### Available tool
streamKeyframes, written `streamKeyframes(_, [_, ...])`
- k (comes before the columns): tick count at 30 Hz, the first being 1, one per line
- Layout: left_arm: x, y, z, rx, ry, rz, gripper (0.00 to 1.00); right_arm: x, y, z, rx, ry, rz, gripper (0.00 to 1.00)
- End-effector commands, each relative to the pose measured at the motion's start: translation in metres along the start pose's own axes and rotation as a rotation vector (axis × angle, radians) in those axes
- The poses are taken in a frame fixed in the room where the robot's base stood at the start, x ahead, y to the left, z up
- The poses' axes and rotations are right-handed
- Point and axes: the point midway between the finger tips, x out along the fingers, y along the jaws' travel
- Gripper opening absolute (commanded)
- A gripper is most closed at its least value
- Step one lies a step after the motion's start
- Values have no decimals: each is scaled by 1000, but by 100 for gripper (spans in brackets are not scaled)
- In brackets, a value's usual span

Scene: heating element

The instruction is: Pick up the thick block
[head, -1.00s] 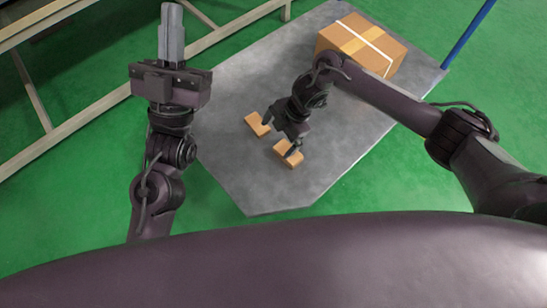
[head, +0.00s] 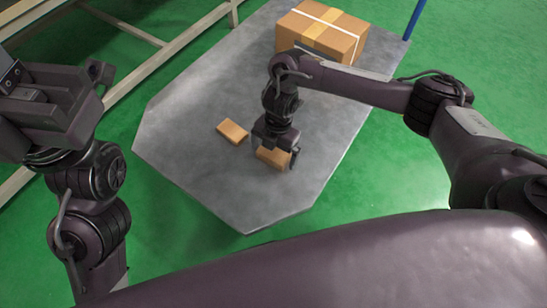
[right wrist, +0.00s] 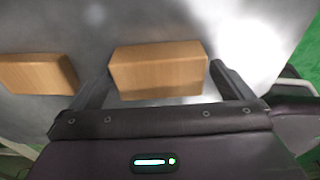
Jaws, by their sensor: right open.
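The thick block (head: 273,158), an orange-brown wooden block, lies on the grey platform under my right gripper (head: 275,150). My right gripper is open, with one finger on either side of the thick block. In the right wrist view the thick block (right wrist: 158,70) lies between the two fingers, with a gap near the right finger; contact on the left is unclear. A thinner block (head: 232,132) lies to the left on the platform, and it also shows at the left of the right wrist view (right wrist: 38,73). My left gripper (head: 45,105) is raised at the left edge, its fingers not clearly seen.
A large taped cardboard box (head: 322,32) stands at the far end of the grey platform (head: 190,95). A blue post (head: 414,18) rises at the platform's far right corner. Beige metal rails (head: 165,60) run along the left. Green floor surrounds the platform.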

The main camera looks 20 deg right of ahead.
Motion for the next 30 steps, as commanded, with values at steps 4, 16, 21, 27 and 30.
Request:
streamKeyframes(4, [2,1,0,1,8,5,0,6,0,0,-1,0,1,100])
streamKeyframes(16, [2,1,0,1,7,4,0,5,0,0,0,0,1,69])
streamKeyframes(21, [2,1,0,1,8,4,0,5,1,0,0,0,1,57])
streamKeyframes(27, [4,1,0,0,8,4,0,3,1,0,0,0,2,57])
streamKeyframes(30, [6,0,-2,0,13,5,0,-3,1,-1,1,0,3,57])
